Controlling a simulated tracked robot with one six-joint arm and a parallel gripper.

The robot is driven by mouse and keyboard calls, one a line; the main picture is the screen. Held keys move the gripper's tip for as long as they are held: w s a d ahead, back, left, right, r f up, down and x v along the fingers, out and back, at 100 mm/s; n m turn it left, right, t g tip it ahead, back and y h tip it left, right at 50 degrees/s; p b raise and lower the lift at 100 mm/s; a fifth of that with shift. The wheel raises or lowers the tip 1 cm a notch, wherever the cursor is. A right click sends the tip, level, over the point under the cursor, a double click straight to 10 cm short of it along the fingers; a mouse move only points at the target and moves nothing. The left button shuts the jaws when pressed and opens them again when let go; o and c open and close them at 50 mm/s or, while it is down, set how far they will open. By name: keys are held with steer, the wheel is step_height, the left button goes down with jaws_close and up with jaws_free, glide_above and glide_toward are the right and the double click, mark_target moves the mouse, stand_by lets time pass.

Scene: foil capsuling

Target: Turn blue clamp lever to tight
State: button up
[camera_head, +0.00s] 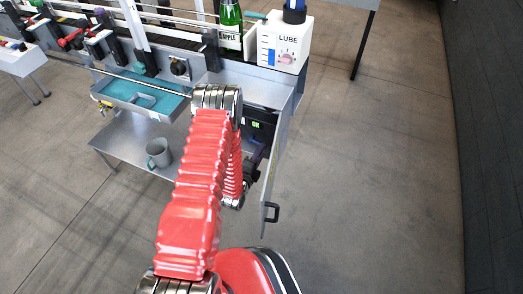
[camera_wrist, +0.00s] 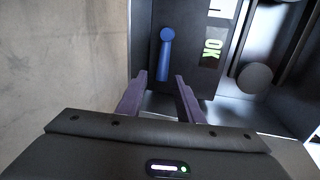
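The blue clamp lever (camera_wrist: 166,52) shows in the wrist view on a dark panel, with its round pivot at the top and its arm hanging almost straight down. My gripper (camera_wrist: 160,78) is open, its two purple fingers apart below the lever. The lever's lower end lies between the fingertips in the picture; I cannot tell whether they touch it. To the right of the lever is a lit green "OK" label (camera_wrist: 211,48). In the head view my red arm reaches to the open cabinet, and the lever is hidden there.
The cabinet door (camera_head: 272,165) stands open with a dark handle. A round dark knob (camera_wrist: 254,78) is right of the panel. A grey mug (camera_head: 158,152) stands on the lower shelf. The white LUBE box (camera_head: 288,45) and a green bottle (camera_head: 230,20) are above. Floor at right is clear.

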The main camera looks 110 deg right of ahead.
steer(key=v, duration=1.1)
stand_by(0.6)
